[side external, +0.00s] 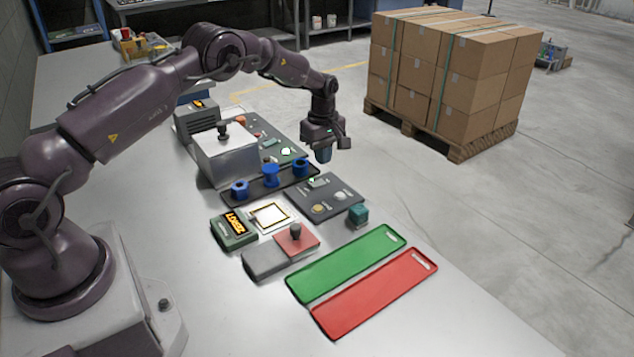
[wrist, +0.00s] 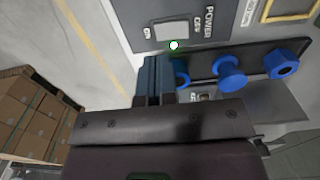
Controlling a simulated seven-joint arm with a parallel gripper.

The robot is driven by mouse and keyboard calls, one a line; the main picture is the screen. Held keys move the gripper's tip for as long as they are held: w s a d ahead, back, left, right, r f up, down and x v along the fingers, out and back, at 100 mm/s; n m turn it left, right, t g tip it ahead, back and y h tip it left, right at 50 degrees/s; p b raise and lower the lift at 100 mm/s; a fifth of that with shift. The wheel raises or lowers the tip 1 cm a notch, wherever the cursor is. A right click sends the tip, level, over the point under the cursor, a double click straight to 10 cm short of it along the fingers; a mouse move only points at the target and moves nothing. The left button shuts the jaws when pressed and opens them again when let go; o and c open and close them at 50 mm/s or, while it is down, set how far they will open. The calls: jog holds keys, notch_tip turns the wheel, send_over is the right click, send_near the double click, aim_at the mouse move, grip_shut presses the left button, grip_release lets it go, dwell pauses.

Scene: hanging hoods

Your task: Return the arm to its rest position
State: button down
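My gripper (side external: 323,158) hangs from the outstretched arm, pointing down, above the far right edge of the grey control panels. In the wrist view its blue-grey fingers (wrist: 154,78) are close together, with no object visible between them. Near them in that view are a row of blue spools (wrist: 228,72) and a grey panel marked POWER (wrist: 190,12) with a white switch plate. The fingers appear apart from these things. The tips' exact height above the table is hard to tell.
Below the arm are a silver box with a dark knob (side external: 226,160), a dark spool tray (side external: 262,190), a teal cube (side external: 358,214) and a red block with a knob (side external: 296,240). Green (side external: 345,264) and red (side external: 375,293) trays lie in front. Stacked cartons (side external: 450,75) stand on a floor pallet.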

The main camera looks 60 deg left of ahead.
jog(key=shift+r, duration=0.75)
